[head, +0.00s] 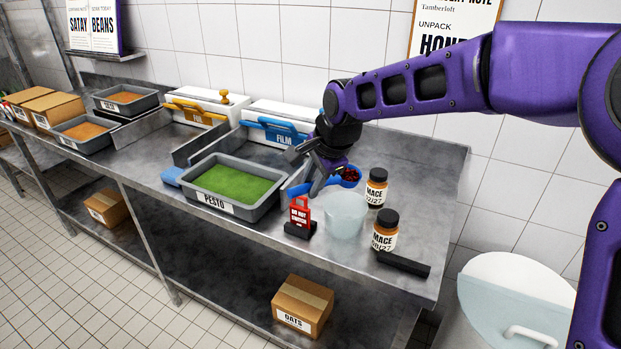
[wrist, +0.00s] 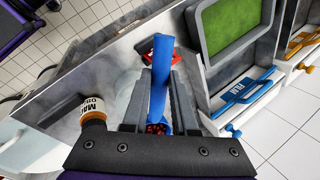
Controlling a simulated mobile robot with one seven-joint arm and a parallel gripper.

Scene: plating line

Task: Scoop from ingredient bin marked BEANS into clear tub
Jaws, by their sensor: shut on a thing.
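My gripper (head: 312,178) is shut on the handle of a blue scoop (head: 298,190). The scoop's bowl (head: 350,175) holds dark red beans, and they also show in the wrist view (wrist: 157,129). The clear tub (head: 346,217) stands on the steel counter, below and in front of the scoop's bowl in the head view. I see no contents in the tub. I cannot pick out a bin marked BEANS; the labels on the far-left bins (head: 84,134) are too small to read.
A grey PESTO bin (head: 238,209) sits left of the tub. A red sign (head: 299,213) stands close to the tub's left. Two MACE jars (head: 376,190) (head: 386,232) stand at its right, with a dark bar (head: 403,264) near the counter edge. A blue-handled FILM box (head: 277,131) is behind.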

